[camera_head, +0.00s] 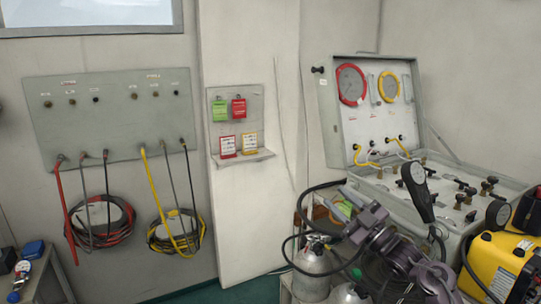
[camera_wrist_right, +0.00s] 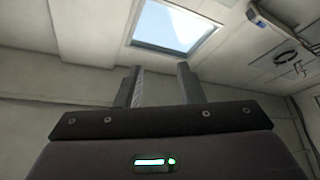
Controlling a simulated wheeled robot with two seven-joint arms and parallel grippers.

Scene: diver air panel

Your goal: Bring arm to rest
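My right arm (camera_head: 392,250) shows in the head view at the lower right, in front of the open grey panel case (camera_head: 450,212). In the right wrist view my right gripper (camera_wrist_right: 158,72) points up toward the ceiling window. Its two dark fingers stand apart with nothing between them, so it is open and empty. In the head view its fingers are hard to make out against the hoses and cylinders. My left gripper is in neither view.
Gas cylinders (camera_head: 312,262) with black hoses stand beside my right arm. A yellow unit (camera_head: 495,265) is at the lower right. A wall panel (camera_head: 110,115) with coiled hoses and a small tag board (camera_head: 240,105) are at left. The floor at centre is clear.

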